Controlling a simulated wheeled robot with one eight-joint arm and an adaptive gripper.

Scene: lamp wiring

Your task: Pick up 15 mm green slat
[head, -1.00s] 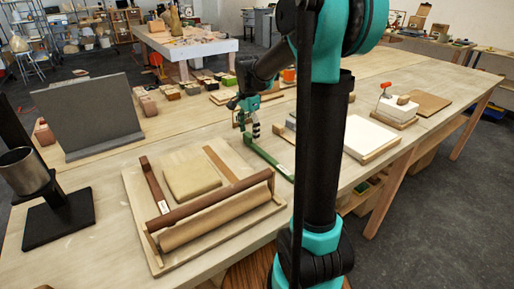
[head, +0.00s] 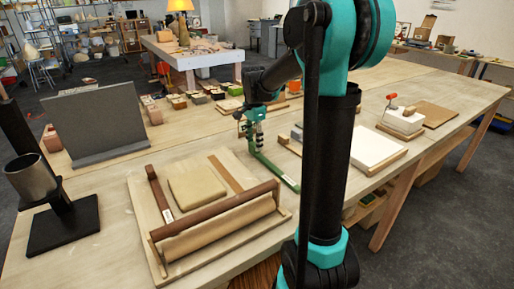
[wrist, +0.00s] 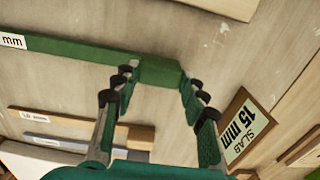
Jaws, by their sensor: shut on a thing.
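The green slat (head: 275,170) is a long narrow bar on the table, right of the clay board in the head view. In the wrist view the slat (wrist: 70,48) runs in from the left with a white "mm" label near the edge, and its end lies between my fingers. My gripper (wrist: 162,80) is shut on that end, with a finger on each side. In the head view my gripper (head: 252,147) is at the far end of the slat. I cannot tell whether the slat is clear of the tabletop.
Other labelled slats (wrist: 85,125) lie close by. The board with clay and a roller (head: 215,228) is to the left; a white slab (head: 370,150) is to the right.

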